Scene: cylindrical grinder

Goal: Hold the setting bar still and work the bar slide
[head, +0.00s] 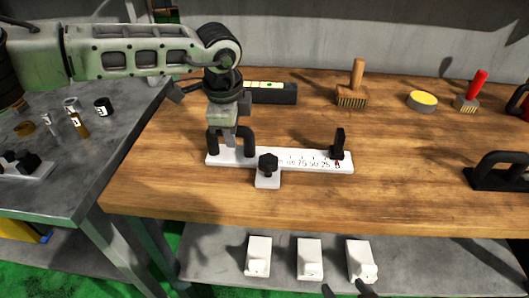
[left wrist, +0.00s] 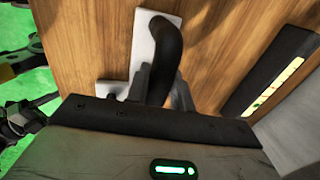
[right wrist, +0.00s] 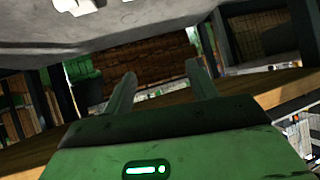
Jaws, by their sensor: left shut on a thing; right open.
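The white setting bar (head: 317,166) lies flat on the wooden bench, with a printed scale and a black arched handle (head: 248,141) at its left end. My left gripper (head: 231,142) points down and is shut on that handle; the left wrist view shows the handle (left wrist: 165,45) between its fingers. A black upright piece (head: 338,143), seemingly the bar slide, stands near the right end by a red mark. A black knob (head: 268,163) sits on a white tab at the bar's front edge. My right gripper (right wrist: 160,88) is open and empty, away from the bar.
A dark level-like block (head: 271,93) lies behind the bar. A brush (head: 353,90), a yellow-topped tin (head: 422,100) and a black handled object (head: 498,172) stand to the right. Several white blocks (head: 309,258) are on the shelf below.

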